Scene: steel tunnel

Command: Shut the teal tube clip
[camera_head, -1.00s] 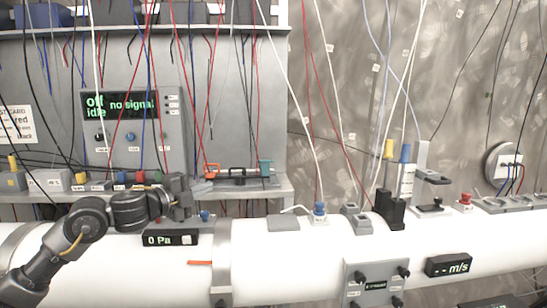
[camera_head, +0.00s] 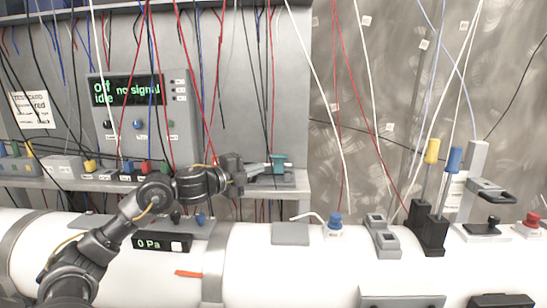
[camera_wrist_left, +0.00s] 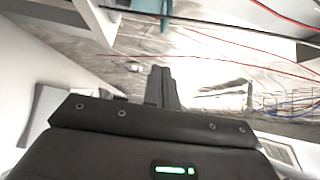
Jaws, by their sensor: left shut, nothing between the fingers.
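The teal tube clip (camera_head: 278,163) sits on the right part of the shelf below the display panel. Its upper part shows at the top of the left wrist view (camera_wrist_left: 166,12). I cannot tell how far it stands open. My left gripper (camera_head: 262,169) is shut and empty, its fingertips just left of the clip; whether they touch it is unclear. In the left wrist view the closed fingers (camera_wrist_left: 162,88) point towards the wall, below the clip in the picture. My right gripper is not in view.
A large white pipe (camera_head: 300,270) runs along the front, carrying a 0 Pa display (camera_head: 162,242), a blue-capped fitting (camera_head: 335,224) and black holders (camera_head: 430,236). Many red, white and blue wires hang before the panel (camera_head: 140,120) and around the shelf (camera_head: 290,182).

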